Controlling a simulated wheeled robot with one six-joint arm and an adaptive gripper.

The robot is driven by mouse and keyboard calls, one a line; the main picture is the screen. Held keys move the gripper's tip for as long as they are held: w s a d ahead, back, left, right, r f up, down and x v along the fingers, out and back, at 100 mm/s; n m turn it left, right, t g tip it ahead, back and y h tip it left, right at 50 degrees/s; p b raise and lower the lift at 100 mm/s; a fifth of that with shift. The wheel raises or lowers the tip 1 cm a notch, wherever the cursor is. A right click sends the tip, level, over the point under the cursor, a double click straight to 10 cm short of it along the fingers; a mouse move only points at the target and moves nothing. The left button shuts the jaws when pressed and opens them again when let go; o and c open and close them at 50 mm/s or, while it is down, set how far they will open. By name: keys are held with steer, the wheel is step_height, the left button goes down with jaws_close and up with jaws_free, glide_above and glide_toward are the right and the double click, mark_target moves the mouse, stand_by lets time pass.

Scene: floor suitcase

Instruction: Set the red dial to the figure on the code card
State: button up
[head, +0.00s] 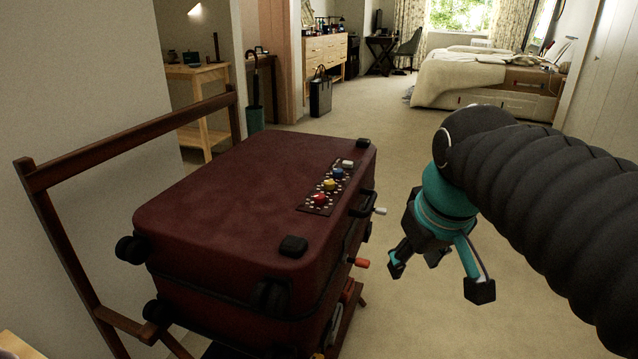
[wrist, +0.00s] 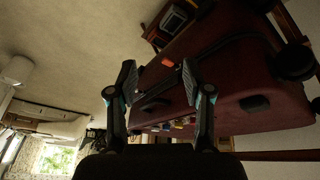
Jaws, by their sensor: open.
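The red dial (head: 319,198) is the nearest of a row of coloured dials on a dark panel (head: 314,209) on the suitcase's top. White marks ring the dials; its setting is too small to read. The dark red suitcase (head: 215,190) lies flat, and its side also shows in the wrist view (wrist: 235,65). I cannot make out a code card in either view. My gripper (head: 438,276) is open and empty, to the right of the suitcase and apart from the dial. In the wrist view its fingers (wrist: 158,86) are spread, with the dial panel small between them.
Yellow (head: 330,185), blue (head: 339,173) and white (head: 347,164) dials lie beyond the red one. An orange-red lever (head: 361,262) and a white lever (head: 380,211) stick out from the suitcase's right side. A wooden rack (head: 75,172) stands around it.

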steer(key=w+a+r+n+g+p, duration=0.1)
steer(key=w+a+r+n, duration=0.2)
steer(key=w+r, duration=0.25)
steer(key=w+a+r+n+g, duration=0.1)
steer(key=w+a+r+n, duration=0.3)
steer(key=w, duration=0.3)
steer(key=n+g+p, duration=0.1)
steer(key=n+g, duration=0.1)
steer(key=n, duration=0.2)
glide_toward(319, 195)
step_height(319, 195, down, 8)
steer(key=b, duration=0.3)
steer(key=shift+f, duration=0.25)
steer(key=shift+m, duration=0.3)
jaws_close()
